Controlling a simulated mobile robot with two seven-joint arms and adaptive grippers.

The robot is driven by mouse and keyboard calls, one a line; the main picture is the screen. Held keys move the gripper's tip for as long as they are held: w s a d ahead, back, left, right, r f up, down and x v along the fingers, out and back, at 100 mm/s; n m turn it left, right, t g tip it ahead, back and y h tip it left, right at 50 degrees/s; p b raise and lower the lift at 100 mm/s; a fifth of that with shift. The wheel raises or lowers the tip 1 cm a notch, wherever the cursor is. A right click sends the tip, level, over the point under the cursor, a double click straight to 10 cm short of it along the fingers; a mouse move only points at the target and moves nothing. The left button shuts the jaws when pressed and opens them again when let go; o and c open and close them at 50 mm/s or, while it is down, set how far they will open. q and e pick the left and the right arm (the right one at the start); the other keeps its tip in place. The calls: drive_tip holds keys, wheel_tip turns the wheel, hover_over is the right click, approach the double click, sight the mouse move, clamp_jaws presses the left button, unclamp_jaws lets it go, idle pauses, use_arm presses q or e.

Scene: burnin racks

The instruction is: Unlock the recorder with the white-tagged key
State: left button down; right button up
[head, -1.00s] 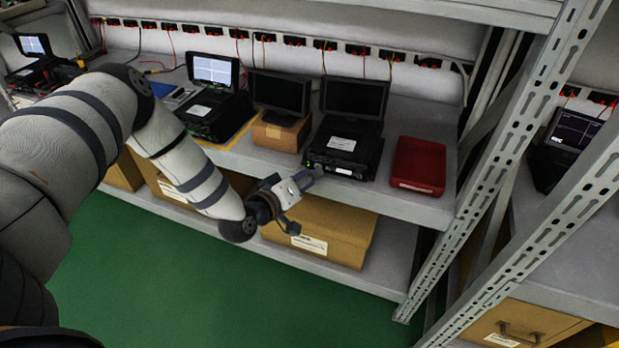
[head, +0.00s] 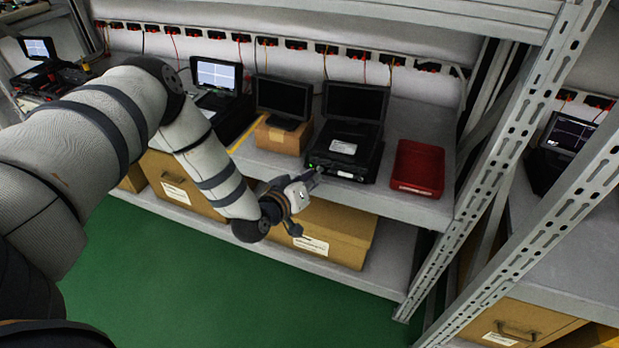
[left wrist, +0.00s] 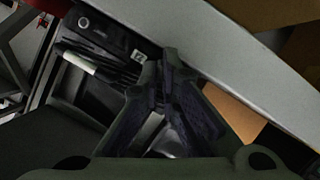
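The recorder (head: 344,150) is a black box with a white label, a small green light on its front and a dark screen (head: 356,100) standing behind. It sits on the shelf near the front edge. My left gripper (head: 316,177) is at the recorder's front left corner, just off the shelf edge. In the left wrist view its dark fingertips (left wrist: 170,58) are together, beside the recorder's front (left wrist: 115,40), which shows a round silver ring (left wrist: 84,22). I cannot make out a white-tagged key in any view; whether one is between the fingers is hidden. My right gripper is out of view.
A red tray (head: 418,167) stands right of the recorder. A second dark screen on a cardboard box (head: 282,134) stands to its left. Larger cardboard boxes (head: 330,225) fill the lower shelf. A slotted metal upright (head: 500,215) rises at the right. Green floor (head: 200,285) is clear.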

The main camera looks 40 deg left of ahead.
use_arm(q)
drive_tip(key=shift+w+d+f+m+g+y, duration=0.15)
drive_tip(key=shift+m+g+y, duration=0.1)
drive_tip(key=shift+m+y, duration=1.2)
drive_tip(key=shift+s+d+r+m+g+y, duration=0.1)
drive_tip(key=shift+d+m+g+y, duration=0.15)
drive_tip(key=shift+m+y, duration=1.2)
drive_tip(key=shift+w+d+f+m+g+y, duration=0.1)
drive_tip(key=shift+m+g+y, duration=0.35)
drive_tip(key=shift+m, duration=1.85)
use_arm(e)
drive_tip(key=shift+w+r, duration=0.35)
use_arm(q)
drive_tip(key=shift+t+y, duration=0.25)
drive_tip(key=c, duration=1.8)
unclamp_jaws()
